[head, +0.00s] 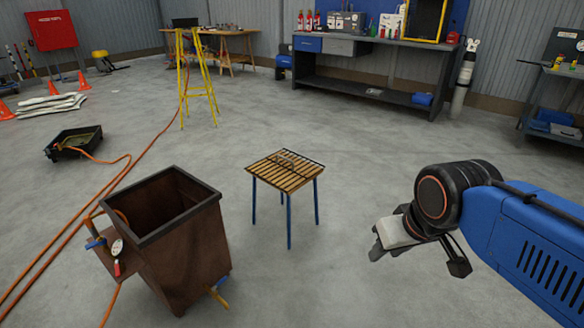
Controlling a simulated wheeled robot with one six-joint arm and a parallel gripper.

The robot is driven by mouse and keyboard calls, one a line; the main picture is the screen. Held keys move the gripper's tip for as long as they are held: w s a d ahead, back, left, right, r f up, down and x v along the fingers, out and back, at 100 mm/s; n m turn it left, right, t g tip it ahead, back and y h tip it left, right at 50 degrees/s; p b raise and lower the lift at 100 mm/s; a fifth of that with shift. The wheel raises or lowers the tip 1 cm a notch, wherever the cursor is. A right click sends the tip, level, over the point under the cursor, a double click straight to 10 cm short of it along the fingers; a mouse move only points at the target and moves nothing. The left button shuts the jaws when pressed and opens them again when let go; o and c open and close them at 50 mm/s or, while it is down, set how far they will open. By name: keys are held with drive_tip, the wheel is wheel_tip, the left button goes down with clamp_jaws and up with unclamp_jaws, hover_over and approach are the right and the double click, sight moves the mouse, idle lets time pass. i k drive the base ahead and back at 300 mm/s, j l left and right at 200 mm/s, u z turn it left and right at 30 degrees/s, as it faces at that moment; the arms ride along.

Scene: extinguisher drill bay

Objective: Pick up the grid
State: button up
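A thin dark grid (290,160) appears to lie flat on the slatted wooden top of a small stool (254,205) with blue legs, mid-floor. Its bars are hard to tell from the gaps between the slats. My gripper (377,252) is to the right of the stool, nearer to me and clearly apart from it. It points down and left, and nothing shows in it. The fingers are small and partly hidden, so their opening cannot be made out.
A brown open-topped metal bin (180,255) with a gauge and valves stands left of the stool. Orange hoses (75,220) run across the floor at left, near a black tray (72,143). A yellow stepladder (197,80) stands behind. Floor around the stool is clear.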

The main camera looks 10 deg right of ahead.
sight(277, 155)
drive_tip(key=i+l+u, duration=0.25)
drive_tip(key=i, duration=0.35)
drive_tip(key=i+l+u, duration=0.2)
drive_tip(key=i, duration=0.4)
drive_tip(key=i+l+u, duration=0.25)
drive_tip(key=i+l, duration=0.25)
drive_tip(key=i, duration=0.05)
